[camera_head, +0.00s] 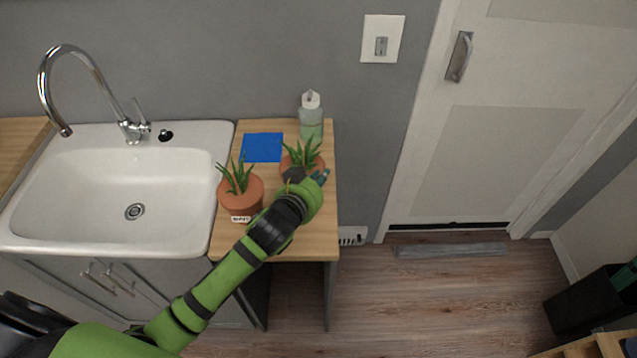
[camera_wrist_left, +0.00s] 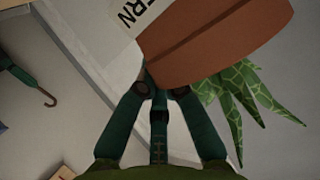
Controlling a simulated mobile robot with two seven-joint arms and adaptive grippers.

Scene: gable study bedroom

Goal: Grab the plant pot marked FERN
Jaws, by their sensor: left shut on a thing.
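Two terracotta pots with spiky green plants stand on the wooden counter (camera_head: 228,246). My left gripper (camera_head: 307,178) is at the right pot (camera_head: 287,163), covering part of its front. In the left wrist view, my left gripper (camera_wrist_left: 162,88) is shut on this pot (camera_wrist_left: 220,38). Its white label (camera_wrist_left: 128,22) shows letters ending in "RN"; the rest is cut off. Its green leaves (camera_wrist_left: 245,95) point down to the right there. The left pot (camera_head: 240,198) has a small white label too small to read surely, and stands apart from the gripper. My right gripper is not in view.
A blue square (camera_head: 262,147) lies behind the pots. A pale green bottle (camera_head: 311,122) stands close behind the held pot. A white sink (camera_head: 135,185) with a chrome tap (camera_head: 95,80) is left of the counter. Open floor (camera_head: 400,300) lies to the right.

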